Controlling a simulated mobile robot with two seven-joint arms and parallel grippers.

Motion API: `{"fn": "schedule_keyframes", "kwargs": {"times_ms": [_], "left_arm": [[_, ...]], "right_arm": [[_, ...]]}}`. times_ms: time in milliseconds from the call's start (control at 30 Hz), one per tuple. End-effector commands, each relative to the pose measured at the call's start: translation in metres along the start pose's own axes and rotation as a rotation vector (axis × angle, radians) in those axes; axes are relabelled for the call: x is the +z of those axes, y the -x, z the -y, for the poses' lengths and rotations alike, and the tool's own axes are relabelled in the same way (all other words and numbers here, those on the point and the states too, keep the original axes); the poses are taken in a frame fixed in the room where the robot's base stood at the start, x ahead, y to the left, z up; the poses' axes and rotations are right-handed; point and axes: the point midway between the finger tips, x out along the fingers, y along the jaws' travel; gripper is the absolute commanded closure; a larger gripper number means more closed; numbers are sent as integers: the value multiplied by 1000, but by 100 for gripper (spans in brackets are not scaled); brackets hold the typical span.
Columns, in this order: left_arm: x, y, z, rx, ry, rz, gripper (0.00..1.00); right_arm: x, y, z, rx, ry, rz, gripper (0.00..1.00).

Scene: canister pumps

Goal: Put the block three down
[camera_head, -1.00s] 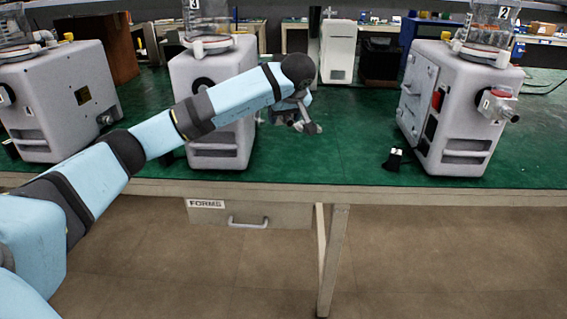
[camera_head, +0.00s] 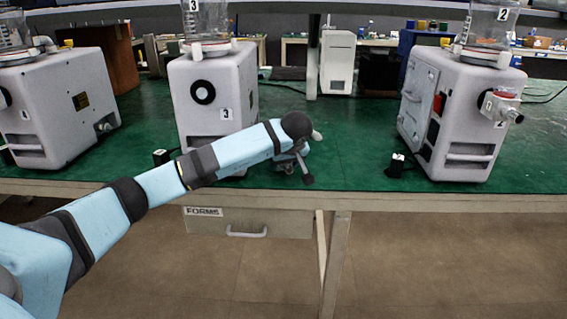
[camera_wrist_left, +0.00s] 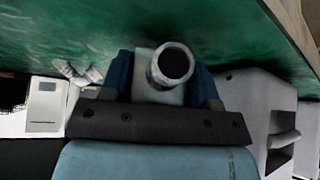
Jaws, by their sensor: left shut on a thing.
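My left gripper (camera_head: 296,162) is low over the green bench top, just right of the front of pump three (camera_head: 228,75). In the left wrist view my left gripper (camera_wrist_left: 163,78) is shut on a pale block (camera_wrist_left: 145,88) with a round, dark-centred port facing the camera. Blue fingers flank the block. In the head view the arm and wrist mostly hide the block. I cannot tell whether it touches the green surface. Pump three shows a bare round black socket (camera_head: 203,91) on its front. My right gripper is not in view.
Pump two (camera_head: 465,110) stands at the right with a block and red cap on its front. Pump four (camera_head: 50,110) stands at the left. Small black items (camera_head: 398,168) lie near the bench edge.

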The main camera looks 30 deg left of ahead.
Motion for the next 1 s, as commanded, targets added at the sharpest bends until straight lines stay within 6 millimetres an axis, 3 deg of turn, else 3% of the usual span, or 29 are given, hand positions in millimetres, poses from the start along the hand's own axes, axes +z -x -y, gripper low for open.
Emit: {"fn": "schedule_keyframes", "kwargs": {"times_ms": [567,600,667,1000], "left_arm": [[6,-10,0,0,1,0,83],[6,-10,0,0,0,1,36],[6,-10,0,-1,0,1,22],[5,-8,0,0,0,1,19]], "right_arm": [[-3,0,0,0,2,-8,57],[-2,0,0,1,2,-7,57],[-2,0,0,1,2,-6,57],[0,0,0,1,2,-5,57]]}}
